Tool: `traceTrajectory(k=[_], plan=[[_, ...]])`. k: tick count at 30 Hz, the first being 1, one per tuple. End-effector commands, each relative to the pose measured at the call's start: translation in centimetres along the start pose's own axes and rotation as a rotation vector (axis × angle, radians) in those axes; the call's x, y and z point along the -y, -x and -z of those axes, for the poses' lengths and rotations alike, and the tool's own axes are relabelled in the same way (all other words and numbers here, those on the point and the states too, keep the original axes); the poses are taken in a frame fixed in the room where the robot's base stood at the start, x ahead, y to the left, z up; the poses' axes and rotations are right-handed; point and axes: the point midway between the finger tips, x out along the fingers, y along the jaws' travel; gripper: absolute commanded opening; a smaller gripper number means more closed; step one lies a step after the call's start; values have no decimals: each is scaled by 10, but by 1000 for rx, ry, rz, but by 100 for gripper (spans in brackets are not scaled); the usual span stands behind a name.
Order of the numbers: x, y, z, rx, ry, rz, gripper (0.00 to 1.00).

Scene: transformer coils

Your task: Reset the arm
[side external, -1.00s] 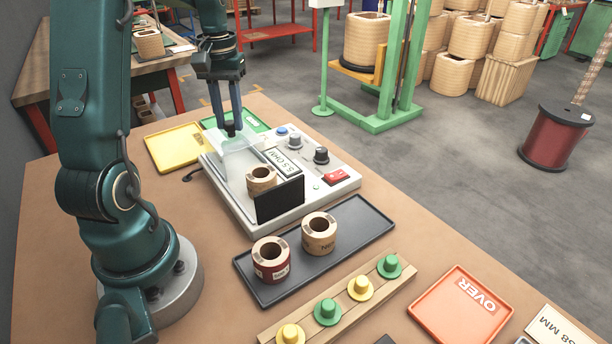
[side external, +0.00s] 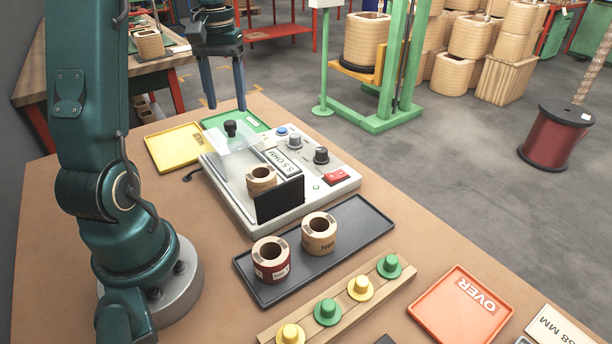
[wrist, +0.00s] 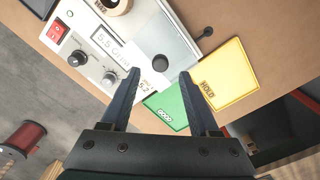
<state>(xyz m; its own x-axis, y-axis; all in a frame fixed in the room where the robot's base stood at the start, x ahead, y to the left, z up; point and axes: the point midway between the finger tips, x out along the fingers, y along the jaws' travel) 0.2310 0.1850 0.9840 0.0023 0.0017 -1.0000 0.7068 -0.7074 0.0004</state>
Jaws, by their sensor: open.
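My gripper (side external: 223,82) is open and empty. It is raised above the far end of the tester (side external: 327,191), apart from the black knob (side external: 231,128) on the tester's clear cover (side external: 232,146). In the wrist view my two fingers (wrist: 157,82) are spread, with the tester's white panel, its "5.5" display and the knob (wrist: 158,63) beyond them. A tan coil (side external: 261,180) sits in the tester beside a black panel (side external: 280,200). The cover's exact tilt is hard to tell because it is clear.
A black tray (side external: 345,249) holds two coils. A wooden rail (side external: 379,282) carries yellow and green pegs. An orange "OVER" tray (side external: 440,312) lies at the right front. Yellow (side external: 160,152) and green (side external: 257,123) trays, both bare, lie behind the tester.

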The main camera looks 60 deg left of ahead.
Motion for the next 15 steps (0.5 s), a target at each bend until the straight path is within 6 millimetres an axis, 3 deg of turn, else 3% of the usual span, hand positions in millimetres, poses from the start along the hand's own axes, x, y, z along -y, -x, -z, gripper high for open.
traceTrajectory(k=[4, 15], plan=[[0, 9, 0, -2, 0, 0, 62], [-4, 10, -1, -3, -14, 0, 62]])
